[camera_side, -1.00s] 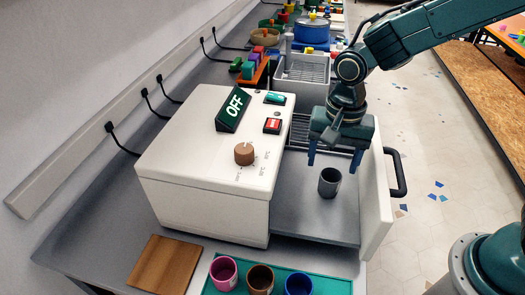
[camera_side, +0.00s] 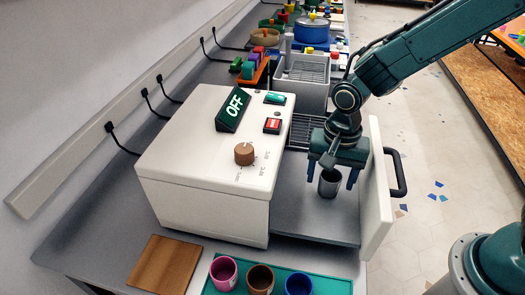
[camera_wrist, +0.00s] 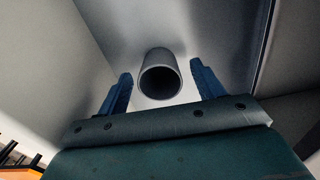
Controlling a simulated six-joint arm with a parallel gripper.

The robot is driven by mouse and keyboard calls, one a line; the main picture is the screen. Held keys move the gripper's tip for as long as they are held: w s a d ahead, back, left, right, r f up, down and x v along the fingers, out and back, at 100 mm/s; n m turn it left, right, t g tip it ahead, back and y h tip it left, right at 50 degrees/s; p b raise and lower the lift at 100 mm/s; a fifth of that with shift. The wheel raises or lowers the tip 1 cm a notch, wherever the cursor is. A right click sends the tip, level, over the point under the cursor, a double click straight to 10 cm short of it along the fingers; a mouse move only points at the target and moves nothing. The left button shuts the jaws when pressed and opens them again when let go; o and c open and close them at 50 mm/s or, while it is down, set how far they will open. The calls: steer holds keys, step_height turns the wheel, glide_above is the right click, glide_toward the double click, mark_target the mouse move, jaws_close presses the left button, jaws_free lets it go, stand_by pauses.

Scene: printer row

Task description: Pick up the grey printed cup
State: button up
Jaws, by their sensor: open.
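The grey printed cup (camera_side: 329,184) stands upright on the grey plate of the pulled-out drawer (camera_side: 300,212), beside the white machine. My gripper (camera_side: 330,180) is above the cup, pointing down, with its blue fingers open on either side of it. In the wrist view the cup (camera_wrist: 160,76) shows its open mouth between the two fingertips (camera_wrist: 160,78), with a gap on each side. The fingers do not appear to touch the cup.
The white machine (camera_side: 215,160) reads OFF. The drawer's white front (camera_side: 376,200) with a black handle (camera_side: 398,172) stands close right of my gripper. In front are a teal tray (camera_side: 335,286) with pink, brown and blue cups, and a wooden board (camera_side: 163,264).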

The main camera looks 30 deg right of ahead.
steer(key=c, duration=1)
steer(key=shift+r, duration=0.1)
steer(key=shift+c, duration=0.2)
step_height(320, 180, up, 20)
stand_by(0.6)
